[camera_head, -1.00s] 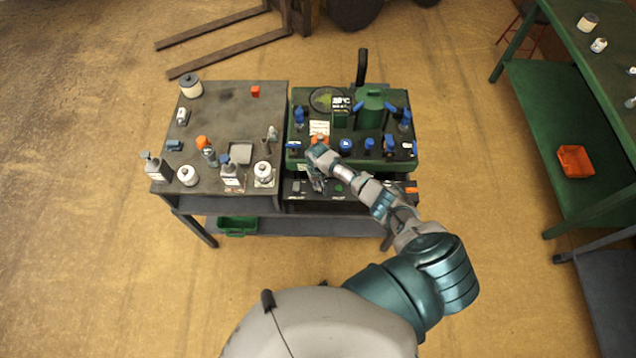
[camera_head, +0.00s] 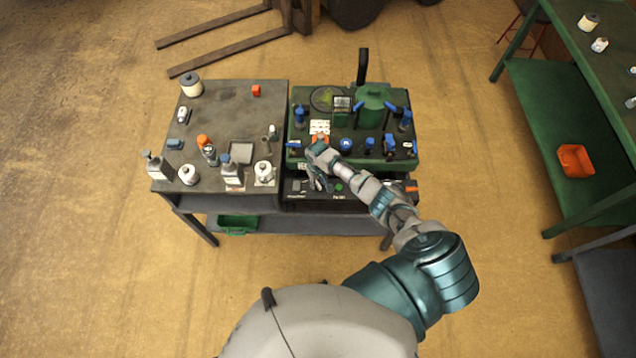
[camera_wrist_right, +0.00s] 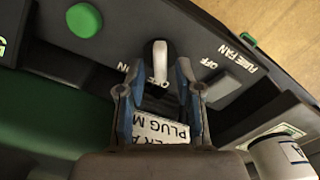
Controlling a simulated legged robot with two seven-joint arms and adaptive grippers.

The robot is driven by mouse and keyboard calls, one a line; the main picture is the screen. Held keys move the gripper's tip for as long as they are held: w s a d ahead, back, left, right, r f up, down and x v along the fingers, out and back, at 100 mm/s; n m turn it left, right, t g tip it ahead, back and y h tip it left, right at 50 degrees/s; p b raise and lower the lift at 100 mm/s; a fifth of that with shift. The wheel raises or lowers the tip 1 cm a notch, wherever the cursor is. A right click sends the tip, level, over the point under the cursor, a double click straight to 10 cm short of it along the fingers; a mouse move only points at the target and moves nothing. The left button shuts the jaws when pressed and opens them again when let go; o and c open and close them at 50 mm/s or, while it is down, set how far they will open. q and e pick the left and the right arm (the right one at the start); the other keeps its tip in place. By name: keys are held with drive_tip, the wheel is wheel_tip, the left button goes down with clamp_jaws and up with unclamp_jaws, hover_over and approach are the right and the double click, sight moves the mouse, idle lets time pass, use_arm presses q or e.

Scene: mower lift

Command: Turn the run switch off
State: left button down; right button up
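My right gripper (camera_head: 320,184) is over the black front panel (camera_head: 300,198) below the green mower deck. In the right wrist view my right gripper (camera_wrist_right: 157,78) is open, with one finger on each side of a white-and-black toggle lever (camera_wrist_right: 160,62). Gaps show between the lever and both fingers. "OFF" is printed by the lever; I cannot read a full name for it, nor tell whether it is the run switch. A grey rocker switch (camera_wrist_right: 222,88) marked "OFF" and "FUME FAN" sits right of the fingers. My left gripper is not in view.
A green button (camera_wrist_right: 84,20) is left of the lever. A white label reading "PLUG" (camera_wrist_right: 160,128) shows between the fingers. Blue-handled tools (camera_head: 368,144) stand behind the gripper. A grey table (camera_head: 220,110) with bottles and small parts stands to the left.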

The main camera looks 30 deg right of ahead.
sight(318, 183)
drive_tip(key=shift+s+f, duration=0.1)
drive_tip(key=shift+f, duration=0.05)
wheel_tip(318, 183, up, 12)
idle(0.5)
drive_tip(key=shift+f, duration=0.1)
idle(0.3)
